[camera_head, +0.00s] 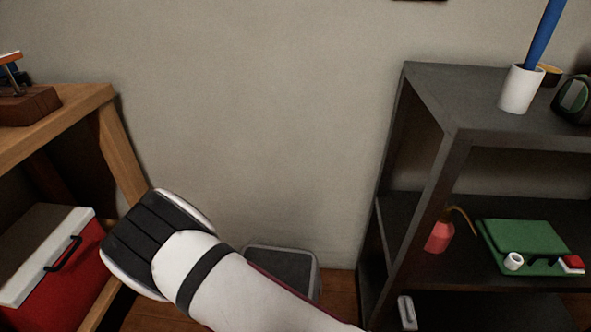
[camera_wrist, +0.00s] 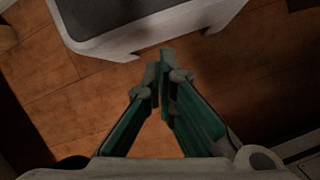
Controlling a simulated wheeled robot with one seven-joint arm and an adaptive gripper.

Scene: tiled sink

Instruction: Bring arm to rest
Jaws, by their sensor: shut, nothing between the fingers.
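My gripper (camera_wrist: 164,82) shows in the wrist view with its green-sided fingers brought together at the tips. It is shut and empty, pointing at the wooden floor (camera_wrist: 50,95). A grey-topped stool or box (camera_wrist: 135,15) lies just beyond the fingertips in that view. In the head view my white and black arm reaches across the lower middle, and the gripper itself is not visible there.
A wooden shelf (camera_head: 75,112) with a red and white cooler (camera_head: 60,280) stands at left, close to my arm. A dark shelf (camera_head: 430,85) stands at right. The grey-topped box (camera_head: 283,265) sits on the floor between them. The wall area above is clear.

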